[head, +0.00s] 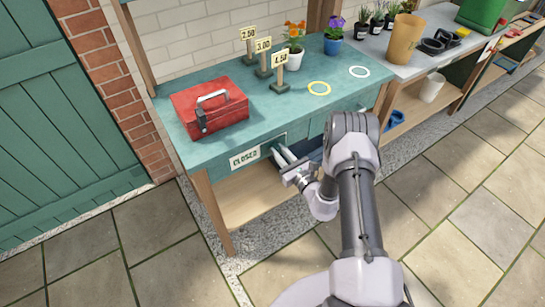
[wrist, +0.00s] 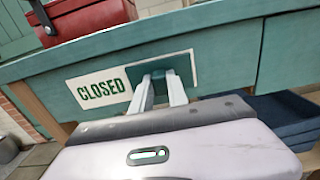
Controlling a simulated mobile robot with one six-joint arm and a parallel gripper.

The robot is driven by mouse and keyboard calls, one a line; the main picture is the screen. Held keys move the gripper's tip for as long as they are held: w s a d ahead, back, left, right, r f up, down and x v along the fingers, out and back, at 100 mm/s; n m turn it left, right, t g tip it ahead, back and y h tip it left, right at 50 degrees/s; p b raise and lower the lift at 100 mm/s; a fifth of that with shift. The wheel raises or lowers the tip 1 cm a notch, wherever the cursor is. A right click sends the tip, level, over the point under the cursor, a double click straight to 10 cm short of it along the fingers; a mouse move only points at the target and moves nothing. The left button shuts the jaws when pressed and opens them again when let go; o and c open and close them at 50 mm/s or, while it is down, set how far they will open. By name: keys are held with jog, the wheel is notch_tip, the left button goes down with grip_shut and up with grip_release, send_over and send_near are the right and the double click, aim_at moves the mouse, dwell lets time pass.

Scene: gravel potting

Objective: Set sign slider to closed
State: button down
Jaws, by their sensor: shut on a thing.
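The sign on the bench front shows a white panel reading CLOSED (head: 245,157), and it also reads clearly in the wrist view (wrist: 98,89). A dark green slider plate (wrist: 200,66) sits at the right end of the sign, to the right of the word. My gripper (head: 281,154) reaches the bench front at the slider plate. In the wrist view my gripper's fingers (wrist: 161,77) are shut on a small part of the slider, just right of the lettering. The gripped part itself is hidden between the fingertips.
A red toolbox (head: 209,107) stands on the teal bench top (head: 235,150). Price signs (head: 263,58), potted flowers (head: 293,42) and rings (head: 319,88) stand or lie farther back. Blue items (wrist: 270,118) lie under the bench at right. The paved floor (head: 110,250) in front is clear.

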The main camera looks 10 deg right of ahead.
jog(key=shift+d, duration=0.25)
jog(key=c, duration=1.3)
grip_release()
jog(key=shift+d, duration=0.1)
jog(key=p+v, duration=0.4)
jog(key=v, duration=1.3)
jog(key=shift+s, duration=0.15)
jog(key=shift+r, duration=0.1)
